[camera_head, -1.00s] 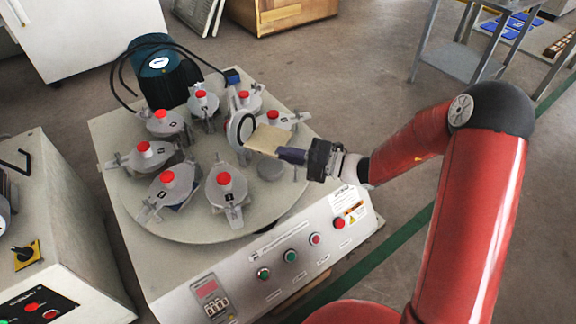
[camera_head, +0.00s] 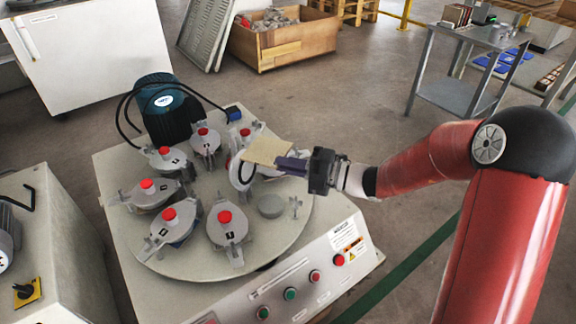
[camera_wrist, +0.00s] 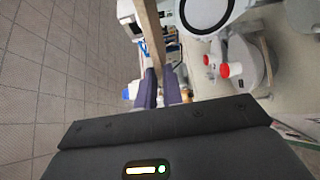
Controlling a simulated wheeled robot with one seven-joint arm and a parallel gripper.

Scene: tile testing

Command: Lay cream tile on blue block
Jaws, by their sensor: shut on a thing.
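The cream tile (camera_head: 267,149) is a thin flat plate held in the air above the back right part of a round machine table. My gripper (camera_head: 288,165) is shut on its right-hand edge. In the wrist view the tile (camera_wrist: 150,35) shows edge-on as a narrow tan strip rising from between the two dark fingers (camera_wrist: 158,90). I cannot pick out the blue block for sure. Flat blue pieces (camera_head: 502,58) lie far off at the upper right, beyond a grey metal table, too small to identify.
The round machine table (camera_head: 265,240) carries several grey pots with red knobs (camera_head: 225,217) and a raised round lid close to the tile. A blue-green motor (camera_head: 168,110) stands behind. A grey metal table (camera_head: 455,97) stands at the upper right, with open floor between.

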